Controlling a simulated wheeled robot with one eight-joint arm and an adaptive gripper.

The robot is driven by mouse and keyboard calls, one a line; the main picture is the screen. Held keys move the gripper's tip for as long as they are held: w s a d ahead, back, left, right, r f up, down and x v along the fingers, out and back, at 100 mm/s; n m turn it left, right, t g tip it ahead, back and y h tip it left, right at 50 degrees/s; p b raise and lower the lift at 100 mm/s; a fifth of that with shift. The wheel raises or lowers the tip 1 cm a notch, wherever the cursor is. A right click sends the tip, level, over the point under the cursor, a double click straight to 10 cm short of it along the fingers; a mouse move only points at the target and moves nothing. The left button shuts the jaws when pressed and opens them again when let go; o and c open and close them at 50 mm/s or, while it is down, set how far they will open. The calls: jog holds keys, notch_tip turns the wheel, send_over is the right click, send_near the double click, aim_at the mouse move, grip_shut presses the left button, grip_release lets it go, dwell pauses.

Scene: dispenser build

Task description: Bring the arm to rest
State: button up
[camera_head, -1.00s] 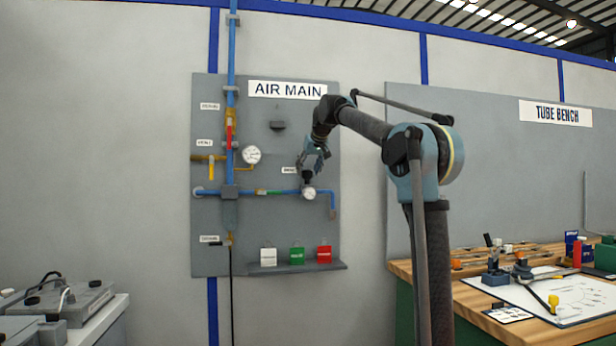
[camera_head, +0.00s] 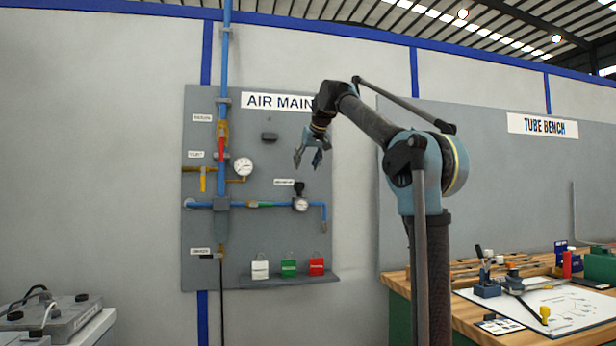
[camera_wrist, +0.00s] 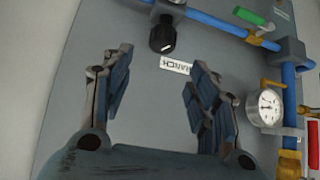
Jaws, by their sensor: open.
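My gripper (camera_head: 308,158) is open and empty in the head view. It hangs in front of the grey AIR MAIN board, above the branch label and the black regulator knob (camera_head: 299,186). My arm rises from the column at right and bends over to the left, covering the end of the AIR MAIN sign (camera_head: 275,102). In the wrist view the two fingers of my gripper (camera_wrist: 155,95) stand wide apart with nothing between them. Beyond them are the black knob (camera_wrist: 162,36) and the branch label (camera_wrist: 176,65).
The board (camera_head: 210,265) carries blue pipes, a pressure gauge (camera_head: 243,166) and valves. The wooden tube bench (camera_head: 470,310) with tools stands at right, and a grey case (camera_head: 65,318) at lower left.

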jog(key=s+d+f+m+g+h, duration=0.1)
jog(key=s+d+f, duration=0.4)
jog(key=s+f, duration=0.3)
jog(key=s+d+f+g+h, duration=0.1)
jog(key=s+d+f, duration=0.45)
jog(key=f, duration=0.45)
jog(key=s+d+f+m+g, duration=0.1)
jog(key=s+d+f, duration=0.55)
jog(key=f, duration=0.35)
jog(key=s+d+f+m+g, duration=0.1)
jog(key=s+d+f, duration=0.2)
jog(key=s+f, duration=0.9)
jog(key=s+d+f+m+g+h, duration=0.1)
jog(key=s+d+f, duration=0.3)
jog(key=s+f, duration=0.9)
notch_tip(320, 180, down, 8)
jog(key=shift+s+d+f+g+h, duration=0.15)
jog(key=shift+s+f+g+h, duration=0.15)
jog(key=shift+g, duration=0.2)
jog(key=shift+w+f, duration=0.15)
jog(key=shift+w, duration=0.35)
